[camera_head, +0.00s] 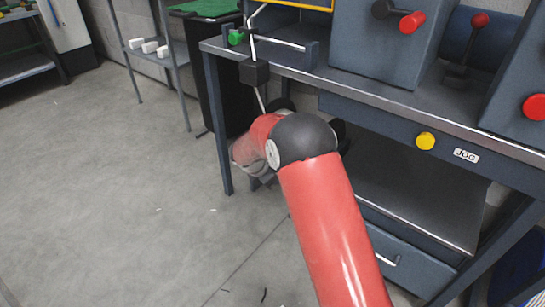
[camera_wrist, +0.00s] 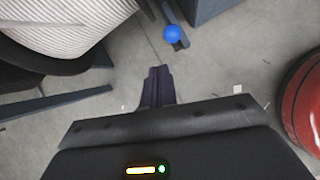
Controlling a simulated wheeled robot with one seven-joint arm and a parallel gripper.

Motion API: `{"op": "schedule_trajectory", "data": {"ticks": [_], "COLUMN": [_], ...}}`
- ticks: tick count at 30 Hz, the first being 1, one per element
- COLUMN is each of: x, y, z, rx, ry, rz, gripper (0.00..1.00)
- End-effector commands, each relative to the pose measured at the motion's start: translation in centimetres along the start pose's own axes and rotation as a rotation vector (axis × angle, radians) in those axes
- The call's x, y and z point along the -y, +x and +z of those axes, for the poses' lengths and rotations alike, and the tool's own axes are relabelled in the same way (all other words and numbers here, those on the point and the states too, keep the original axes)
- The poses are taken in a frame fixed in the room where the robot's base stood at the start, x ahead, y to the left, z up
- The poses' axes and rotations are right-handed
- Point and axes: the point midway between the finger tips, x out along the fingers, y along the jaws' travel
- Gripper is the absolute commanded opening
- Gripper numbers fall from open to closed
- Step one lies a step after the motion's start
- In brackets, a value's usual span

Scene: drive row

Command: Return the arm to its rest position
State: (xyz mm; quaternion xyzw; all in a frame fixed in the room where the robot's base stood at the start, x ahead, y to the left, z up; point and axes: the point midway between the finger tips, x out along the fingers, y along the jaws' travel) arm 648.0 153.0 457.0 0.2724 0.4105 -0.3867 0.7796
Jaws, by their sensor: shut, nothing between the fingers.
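My red arm (camera_head: 325,215) reaches forward from the bottom of the head view to a black joint (camera_head: 303,139). Beyond the joint it bends left and away, beside the front left leg of the workbench (camera_head: 217,125). The end of the arm is mostly hidden behind the joint in that view, and I cannot make out the fingers there. In the wrist view my gripper (camera_wrist: 158,72) shows its two dark fingers together, with nothing between them. It points out over the grey floor.
The bench carries a lever box (camera_head: 385,45), a red knob (camera_head: 535,107), a yellow button (camera_head: 425,140) and a green knob (camera_head: 236,37). A blue ball (camera_wrist: 172,33) lies ahead of the fingertips in the wrist view. Open floor (camera_head: 110,190) spreads to the left.

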Motion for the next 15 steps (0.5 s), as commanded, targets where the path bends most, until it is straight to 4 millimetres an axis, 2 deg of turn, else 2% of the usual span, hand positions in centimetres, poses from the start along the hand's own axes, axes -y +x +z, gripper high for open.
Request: {"op": "schedule_trajectory", "data": {"ticks": [4, 7, 11, 15], "x": [0.1, 0.8, 3.2, 7.7], "y": [-0.2, -1.7, -5.7, -11.1], "z": [0.2, 1.7, 5.4, 9.5], "rx": [-0.001, -0.006, -0.026, -0.064], "ry": [0.01, 0.077, 0.281, 0.58], "rz": [0.0, 0.0, -0.003, -0.012], "gripper": [0.0, 0.0, 0.0, 0.0]}}
